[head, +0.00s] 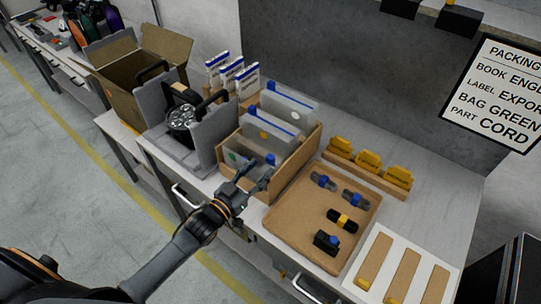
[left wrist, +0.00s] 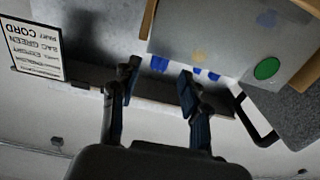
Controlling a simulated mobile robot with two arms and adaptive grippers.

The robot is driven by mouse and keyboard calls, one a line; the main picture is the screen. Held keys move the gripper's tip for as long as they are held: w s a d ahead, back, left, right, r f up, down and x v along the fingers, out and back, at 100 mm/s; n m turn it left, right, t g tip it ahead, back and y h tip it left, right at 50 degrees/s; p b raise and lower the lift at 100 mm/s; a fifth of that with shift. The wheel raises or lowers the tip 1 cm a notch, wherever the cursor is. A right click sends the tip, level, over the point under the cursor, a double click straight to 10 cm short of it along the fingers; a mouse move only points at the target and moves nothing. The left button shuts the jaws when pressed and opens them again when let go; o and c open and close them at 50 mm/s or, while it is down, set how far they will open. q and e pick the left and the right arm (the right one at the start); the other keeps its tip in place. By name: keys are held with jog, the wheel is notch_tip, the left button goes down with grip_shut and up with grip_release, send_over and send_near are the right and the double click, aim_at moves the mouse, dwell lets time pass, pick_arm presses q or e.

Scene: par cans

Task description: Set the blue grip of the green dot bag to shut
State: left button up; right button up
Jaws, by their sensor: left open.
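The green dot bag is a clear grey pouch in the front of the wooden box (head: 292,160), partly hidden by my left gripper in the head view. Its green dot (left wrist: 266,68) shows plainly in the left wrist view. A blue grip piece (head: 270,159) shows near its top, just beyond my fingers. Whether that grip is open or shut I cannot tell. My left gripper (head: 262,178) is open at the box's front wall; its two fingers (left wrist: 158,82) stand apart, with blue patches (left wrist: 160,63) beyond them. Contact is unclear. My right gripper is not in view.
Behind stand more clear bags with blue grips, one with an orange dot (head: 263,135). A grey holder (head: 160,105) is left, a cork tray (head: 290,205) with several connectors right, yellow pieces (head: 368,162) behind it. A packing sign (head: 500,95) hangs on the right.

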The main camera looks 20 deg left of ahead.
aim_at(268, 161)
pick_arm(q)
jog(key=p+x, duration=0.1)
jog(key=x, duration=0.5)
jog(key=shift+c, duration=0.2)
grip_shut()
